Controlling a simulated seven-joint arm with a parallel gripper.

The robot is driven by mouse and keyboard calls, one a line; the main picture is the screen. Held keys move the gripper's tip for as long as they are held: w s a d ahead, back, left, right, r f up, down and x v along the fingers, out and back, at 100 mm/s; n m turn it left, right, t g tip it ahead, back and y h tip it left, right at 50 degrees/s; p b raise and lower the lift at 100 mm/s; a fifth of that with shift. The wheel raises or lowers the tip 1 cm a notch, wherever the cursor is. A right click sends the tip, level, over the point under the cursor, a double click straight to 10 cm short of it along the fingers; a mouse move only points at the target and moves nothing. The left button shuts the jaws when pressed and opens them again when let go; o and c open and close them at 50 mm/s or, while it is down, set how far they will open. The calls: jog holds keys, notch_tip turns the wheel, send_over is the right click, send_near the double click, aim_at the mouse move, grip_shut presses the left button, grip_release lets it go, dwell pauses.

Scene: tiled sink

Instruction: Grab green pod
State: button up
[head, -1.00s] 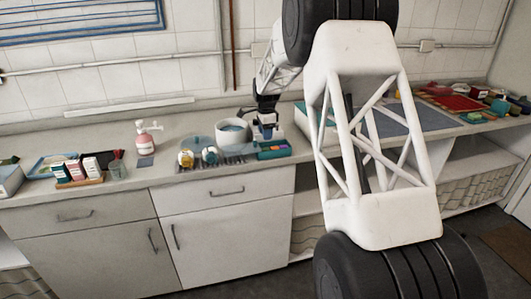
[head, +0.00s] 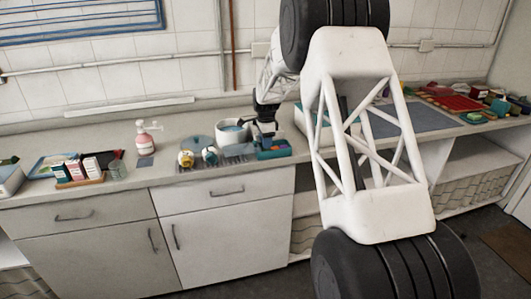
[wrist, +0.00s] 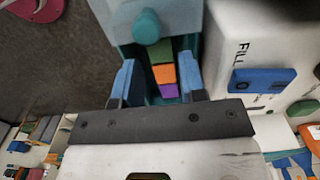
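The green pod (wrist: 162,47) sits in the teal holder (wrist: 125,25) in the wrist view, at the far end of a row with an orange pod (wrist: 163,74) and a purple pod (wrist: 168,91). My gripper (wrist: 158,66) is open, its two blue fingers apart on either side of the row. Nothing is visibly held between them. In the head view my gripper (head: 266,132) is just above the teal holder (head: 273,152) on the counter; the green pod cannot be made out there.
A teal round knob (wrist: 148,27) stands beside the green pod. A white box marked "FILL" (wrist: 260,50) is close on the right in the wrist view. A white pot (head: 232,134) and small jars (head: 186,158) stand left of the holder on the counter.

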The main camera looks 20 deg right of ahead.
jog(key=shift+f, duration=2)
jog(key=shift+c, duration=0.4)
jog(key=c, duration=0.5)
